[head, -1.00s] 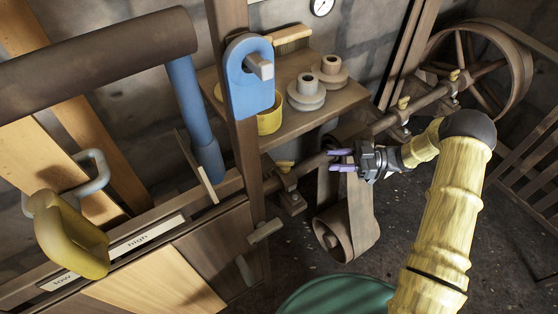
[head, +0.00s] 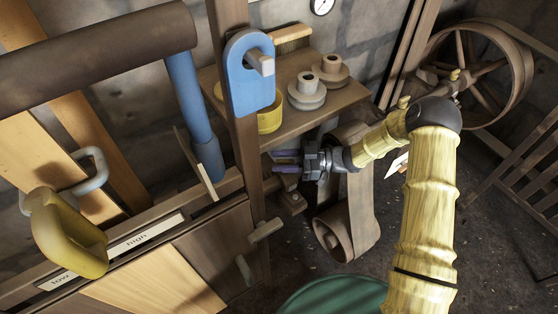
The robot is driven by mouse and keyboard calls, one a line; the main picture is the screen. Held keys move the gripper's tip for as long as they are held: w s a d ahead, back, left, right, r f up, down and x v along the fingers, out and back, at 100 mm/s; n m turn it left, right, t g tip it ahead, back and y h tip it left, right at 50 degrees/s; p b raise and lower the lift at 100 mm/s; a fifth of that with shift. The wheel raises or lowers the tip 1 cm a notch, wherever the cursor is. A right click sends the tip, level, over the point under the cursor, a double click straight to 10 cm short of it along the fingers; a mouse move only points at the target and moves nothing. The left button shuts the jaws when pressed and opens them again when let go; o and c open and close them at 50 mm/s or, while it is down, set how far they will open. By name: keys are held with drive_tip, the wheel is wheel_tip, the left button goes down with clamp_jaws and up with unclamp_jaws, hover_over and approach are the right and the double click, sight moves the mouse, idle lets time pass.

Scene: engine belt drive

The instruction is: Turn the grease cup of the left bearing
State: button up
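The left bearing (head: 291,199) sits on the shaft just right of the upright wooden post. Its small yellow grease cup is hidden behind my gripper's fingers. My gripper (head: 286,161) points left at that spot, with its two purple fingers parted one above the other. I cannot tell whether the cup lies between them or whether they touch it.
A shelf (head: 347,97) with grey and brown pulleys (head: 306,92) and a yellow pot (head: 270,117) is above my gripper. A blue tag-shaped plate (head: 249,85) is on the post (head: 246,150). A belt (head: 362,215) hangs below the shaft. A green drum (head: 335,297) stands in front.

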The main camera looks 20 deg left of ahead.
drive_tip(key=shift+s+a, duration=0.25)
drive_tip(key=shift+a, duration=0.25)
drive_tip(key=shift+c, duration=0.3)
drive_tip(key=shift+w, duration=0.1)
clamp_jaws()
